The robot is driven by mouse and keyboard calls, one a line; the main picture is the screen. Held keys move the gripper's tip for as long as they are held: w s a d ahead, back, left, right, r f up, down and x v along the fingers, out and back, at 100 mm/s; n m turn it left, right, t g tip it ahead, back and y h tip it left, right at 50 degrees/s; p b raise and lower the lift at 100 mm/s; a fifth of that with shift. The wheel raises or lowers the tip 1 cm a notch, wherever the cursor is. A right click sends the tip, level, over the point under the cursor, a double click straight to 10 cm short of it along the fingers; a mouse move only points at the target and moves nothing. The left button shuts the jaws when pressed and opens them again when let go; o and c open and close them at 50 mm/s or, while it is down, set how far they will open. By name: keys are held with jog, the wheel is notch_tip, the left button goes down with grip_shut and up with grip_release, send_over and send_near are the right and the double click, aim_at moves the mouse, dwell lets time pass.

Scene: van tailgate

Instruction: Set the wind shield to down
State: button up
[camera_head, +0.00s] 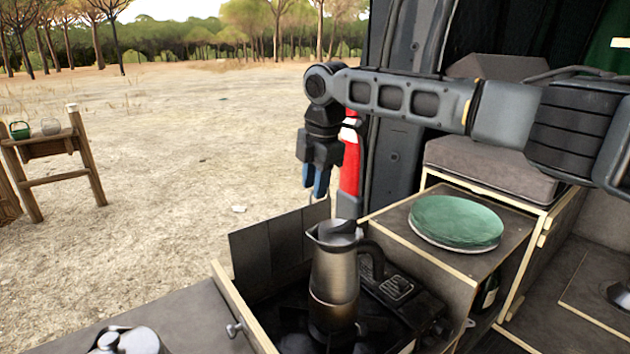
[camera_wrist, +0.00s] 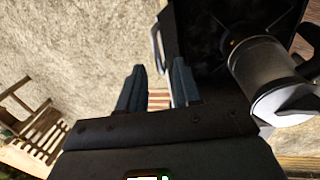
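The wind shield (camera_head: 280,247) is a dark folding panel standing upright along the far left side of the stove (camera_head: 390,300). A metal coffee pot (camera_head: 335,275) stands on the stove just in front of it. My gripper (camera_head: 317,187) points down above the shield's upper right end, apart from it as far as I can see. In the wrist view, my gripper (camera_wrist: 157,92) has its two blue fingers apart with nothing held between them. The coffee pot (camera_wrist: 275,85) shows at the right there, beside the dark stove area.
A green plate (camera_head: 456,222) lies on the cabinet right of the stove. A red object (camera_head: 350,165) stands behind my gripper. A metal kettle-like item (camera_head: 125,342) is at the front left. The ground beyond the shield is open, with a wooden stand (camera_head: 55,150) far left.

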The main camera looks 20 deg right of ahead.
grip_shut()
dwell(1.3)
